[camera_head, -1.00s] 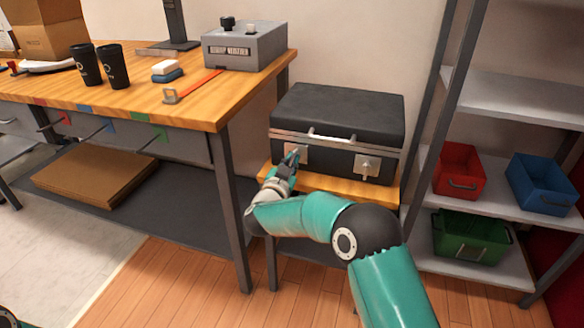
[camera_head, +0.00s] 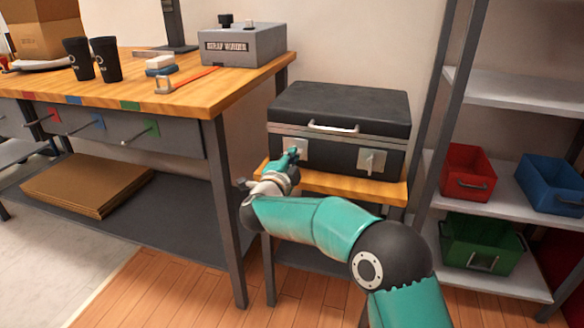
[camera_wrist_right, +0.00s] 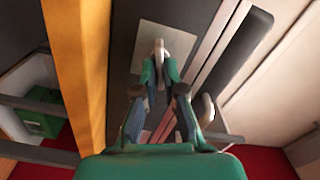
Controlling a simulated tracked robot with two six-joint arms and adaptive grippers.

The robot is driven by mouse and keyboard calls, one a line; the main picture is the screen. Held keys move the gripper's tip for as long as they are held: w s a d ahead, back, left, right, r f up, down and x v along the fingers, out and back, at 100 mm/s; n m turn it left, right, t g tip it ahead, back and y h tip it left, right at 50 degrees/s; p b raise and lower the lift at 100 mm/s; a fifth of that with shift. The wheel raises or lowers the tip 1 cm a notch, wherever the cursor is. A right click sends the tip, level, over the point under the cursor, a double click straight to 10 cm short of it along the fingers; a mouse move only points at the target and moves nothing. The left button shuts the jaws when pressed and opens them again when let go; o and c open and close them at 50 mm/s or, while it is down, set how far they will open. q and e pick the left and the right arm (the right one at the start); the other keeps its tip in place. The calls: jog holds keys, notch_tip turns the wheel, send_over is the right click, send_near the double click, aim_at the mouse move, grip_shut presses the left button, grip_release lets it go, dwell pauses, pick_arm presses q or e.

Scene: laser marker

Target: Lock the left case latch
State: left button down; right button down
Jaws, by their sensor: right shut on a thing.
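The black case (camera_head: 338,110) is closed and has a silver band and a carry handle on its front. The left latch (camera_head: 300,147) is a silver plate, partly hidden by my gripper. The right latch (camera_head: 372,161) is clear of the arm, its lever hanging over its plate. My right gripper (camera_head: 291,154) is at the left latch. In the right wrist view the fingers (camera_wrist_right: 159,68) are shut on the left latch's lever (camera_wrist_right: 158,49), which stands out from its plate (camera_wrist_right: 181,50). My left gripper is not in view.
The case stands on a small wooden stand (camera_head: 345,188). A workbench (camera_head: 190,105) with a grey box (camera_head: 243,47) and cups is at left. Shelving with red (camera_head: 466,172), blue (camera_head: 550,184) and green (camera_head: 480,243) bins is close at right.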

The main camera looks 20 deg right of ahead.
jog(key=shift+s+d+f+m+b, duration=0.1)
jog(key=shift+d+f+m+b, duration=0.1)
jog(key=shift+m+b, duration=0.65)
jog(key=shift+d+f+m+b, duration=0.15)
jog(key=shift+m+b, duration=0.4)
jog(key=shift+m, duration=0.5)
jog(key=c, duration=1.3)
grip_release()
jog(key=shift+a+r, duration=0.15)
jog(key=shift+a, duration=0.1)
jog(key=shift+s+a, duration=0.15)
jog(key=shift+s, duration=0.05)
jog(key=v, duration=1.1)
jog(key=shift+s+a, duration=0.1)
jog(key=shift+s, duration=0.05)
